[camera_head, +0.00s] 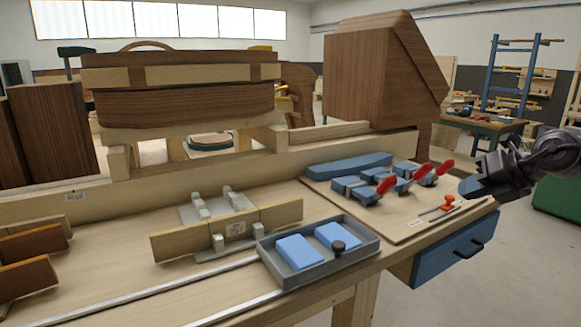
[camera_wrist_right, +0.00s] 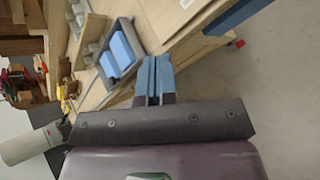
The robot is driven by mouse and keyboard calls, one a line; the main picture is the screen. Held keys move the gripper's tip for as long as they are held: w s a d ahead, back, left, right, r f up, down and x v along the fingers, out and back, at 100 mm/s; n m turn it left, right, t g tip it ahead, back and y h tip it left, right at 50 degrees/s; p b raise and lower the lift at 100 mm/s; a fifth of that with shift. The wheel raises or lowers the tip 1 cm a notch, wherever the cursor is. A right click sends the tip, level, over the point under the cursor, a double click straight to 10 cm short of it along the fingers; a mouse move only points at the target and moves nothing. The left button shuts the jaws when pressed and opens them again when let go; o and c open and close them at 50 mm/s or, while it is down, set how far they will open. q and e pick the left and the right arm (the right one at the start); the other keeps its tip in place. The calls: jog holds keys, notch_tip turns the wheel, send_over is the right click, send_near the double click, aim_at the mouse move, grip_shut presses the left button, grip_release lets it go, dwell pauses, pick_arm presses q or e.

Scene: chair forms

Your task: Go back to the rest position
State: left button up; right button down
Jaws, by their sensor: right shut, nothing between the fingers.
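My right gripper (camera_head: 472,186) is at the right side of the head view, past the right end of the workbench (camera_head: 120,265) and a little above its level. Its blue fingers also show in the right wrist view (camera_wrist_right: 153,80), shut together with nothing between them. My left gripper is in neither view.
A grey tray (camera_head: 275,262) with blue blocks sits at the bench's front edge. Red-handled clamps (camera_head: 385,187) lie on a board near my right gripper. A blue drawer (camera_head: 440,256) hangs below. Large wooden forms (camera_head: 370,80) stand behind.

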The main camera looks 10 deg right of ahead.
jog(key=s+a+f+m+t+h+p, duration=0.1)
jog(key=s+a+f+m+t, duration=0.15)
jog(key=f+m, duration=0.5)
jog(key=s+a+f+m+t, duration=0.1)
jog(key=s+a+f+m, duration=0.25)
jog(key=f, duration=0.65)
jog(key=s+a+f+m+t+h+p, duration=0.1)
jog(key=s+a+f+m+t, duration=0.15)
jog(key=f+m, duration=0.5)
pick_arm(q)
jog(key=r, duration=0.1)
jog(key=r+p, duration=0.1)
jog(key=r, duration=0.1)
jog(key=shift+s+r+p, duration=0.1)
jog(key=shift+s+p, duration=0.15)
jog(key=shift+p, duration=0.15)
pick_arm(e)
jog(key=s+a+f+m+g+h, duration=0.1)
jog(key=s+a+f+m+g, duration=0.1)
jog(key=s+a+f+m, duration=0.4)
jog(key=s+a+f+m+g+h, duration=0.1)
jog(key=s+a+f+m, duration=0.5)
jog(key=s, duration=0.8)
notch_tip(320, 180, down, 3)
jog(key=shift+s+a+r+g+h, duration=0.2)
jog(key=shift+a+g+h, duration=0.15)
jog(key=shift+g, duration=0.15)
